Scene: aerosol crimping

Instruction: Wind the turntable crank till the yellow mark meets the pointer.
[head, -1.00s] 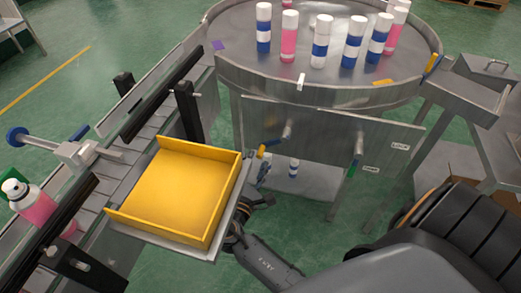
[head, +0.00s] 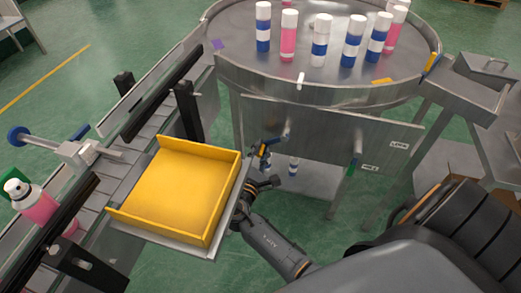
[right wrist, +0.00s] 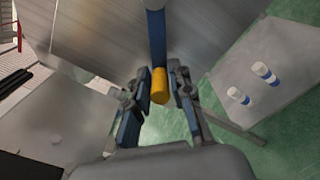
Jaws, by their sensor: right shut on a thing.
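The round steel turntable (head: 236,75) stands at the top of the head view. A yellow mark (head: 382,81) lies on its top near the front right rim; a purple mark (head: 218,44) is at the left. A white tab (head: 300,81), possibly the pointer, sits at the front rim, left of the yellow mark and apart from it. Below is a crank with a blue arm (right wrist: 156,35) and a yellow handle (right wrist: 160,86). My right gripper (right wrist: 158,90) is shut on this handle; it is small and partly hidden in the head view (head: 264,162). My left gripper is out of view.
Several white-capped cans (head: 320,42) stand on the turntable. A yellow tray (head: 212,190) is close to the left of my right arm. A second crank with a green handle (head: 350,168) hangs at the right of the steel panel (head: 325,135). A conveyor runs along the left.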

